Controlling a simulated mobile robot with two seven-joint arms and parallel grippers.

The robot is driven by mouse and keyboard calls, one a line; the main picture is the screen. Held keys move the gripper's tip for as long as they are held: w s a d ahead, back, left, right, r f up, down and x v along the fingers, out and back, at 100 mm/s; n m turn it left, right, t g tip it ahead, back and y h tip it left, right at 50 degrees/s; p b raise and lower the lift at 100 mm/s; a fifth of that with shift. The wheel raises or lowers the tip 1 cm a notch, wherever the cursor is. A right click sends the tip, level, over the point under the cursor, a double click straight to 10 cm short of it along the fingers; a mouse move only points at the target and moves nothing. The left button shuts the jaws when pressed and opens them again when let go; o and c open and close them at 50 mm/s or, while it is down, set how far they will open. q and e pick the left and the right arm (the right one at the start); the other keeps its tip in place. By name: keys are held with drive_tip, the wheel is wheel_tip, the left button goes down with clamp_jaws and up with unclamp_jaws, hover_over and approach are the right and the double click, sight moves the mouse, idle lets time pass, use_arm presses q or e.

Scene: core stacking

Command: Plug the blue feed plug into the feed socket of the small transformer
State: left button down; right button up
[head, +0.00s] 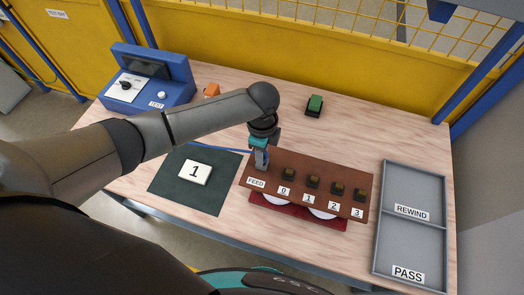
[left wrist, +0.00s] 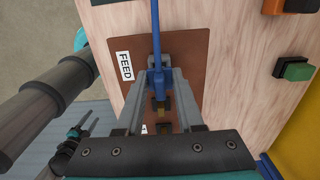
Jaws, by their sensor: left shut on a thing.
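My left gripper (head: 261,158) is shut on the blue feed plug (left wrist: 156,82), which sits between its fingers in the left wrist view. The gripper is over the left end of a brown board (head: 325,176), just behind the FEED label (head: 256,183). The board shows in the left wrist view (left wrist: 190,48) too. A blue cable (head: 218,149) runs left from the gripper. The fingers hide the plug's tip and the feed socket, so I cannot tell whether they touch. A small dark and teal part of mine at the wrist view's left may be my right gripper; its jaws are unclear.
The board carries several dark blocks numbered 0 to 3, above a red base (head: 292,213). A dark mat (head: 212,200) with a "1" card lies left. A grey REWIND/PASS tray (head: 421,192) is right. A blue TEST box (head: 176,72) and a green block (head: 315,103) stand behind.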

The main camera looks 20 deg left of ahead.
use_arm(q)
drive_tip(key=shift+f+b, duration=0.35)
drive_tip(key=shift+f, duration=0.35)
drive_tip(key=shift+r, duration=0.1)
drive_tip(key=shift+r+p, duration=0.8)
drive_tip(key=shift+p, duration=0.25)
drive_tip(key=shift+f+b, duration=0.3)
drive_tip(key=shift+f, duration=0.45)
idle(1.4)
drive_tip(key=shift+r+p, duration=0.5)
drive_tip(key=shift+r, duration=0.25)
drive_tip(key=shift+f+b, duration=0.6)
drive_tip(key=shift+f, duration=0.3)
idle(0.9)
drive_tip(key=shift+r, duration=0.2)
